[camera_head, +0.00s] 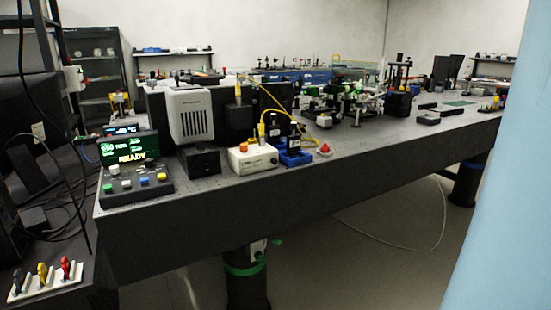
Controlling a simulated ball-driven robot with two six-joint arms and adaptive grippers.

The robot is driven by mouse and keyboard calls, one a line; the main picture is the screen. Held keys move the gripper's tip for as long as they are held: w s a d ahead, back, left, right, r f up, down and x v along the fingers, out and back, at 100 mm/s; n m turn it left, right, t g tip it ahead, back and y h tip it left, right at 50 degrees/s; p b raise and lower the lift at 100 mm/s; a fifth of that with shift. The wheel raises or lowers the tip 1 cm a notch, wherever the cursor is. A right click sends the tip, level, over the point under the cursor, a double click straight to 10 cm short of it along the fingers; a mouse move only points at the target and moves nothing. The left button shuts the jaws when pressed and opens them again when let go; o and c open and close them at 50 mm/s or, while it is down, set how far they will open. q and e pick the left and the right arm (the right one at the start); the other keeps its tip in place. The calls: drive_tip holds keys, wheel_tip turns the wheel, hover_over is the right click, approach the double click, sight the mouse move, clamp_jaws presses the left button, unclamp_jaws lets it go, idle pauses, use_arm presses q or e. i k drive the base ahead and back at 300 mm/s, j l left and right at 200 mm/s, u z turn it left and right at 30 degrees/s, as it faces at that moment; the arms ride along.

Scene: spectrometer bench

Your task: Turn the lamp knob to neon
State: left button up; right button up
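No knob labelled neon can be read from here. A cream box (252,158) with an orange knob-like part (243,147) on top stands near the front edge of the optical bench (200,210). A white vented housing (190,113) stands behind it to the left, above a black box (202,162). I cannot tell which part is the lamp knob. A control console (138,185) with coloured buttons and a green display (130,147) reading READY sits at the bench's left end. Neither of my grippers is in view.
A side desk with a holder (45,284) of red, yellow and black-handled items is at lower left. Blue blocks (292,155) and a red-topped part (325,149) stand right of the cream box. A pale blue surface (505,200) blocks the right. The floor (370,250) before the bench looks open.

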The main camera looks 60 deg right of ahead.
sight(243, 147)
drive_tip(key=z, duration=1.7)
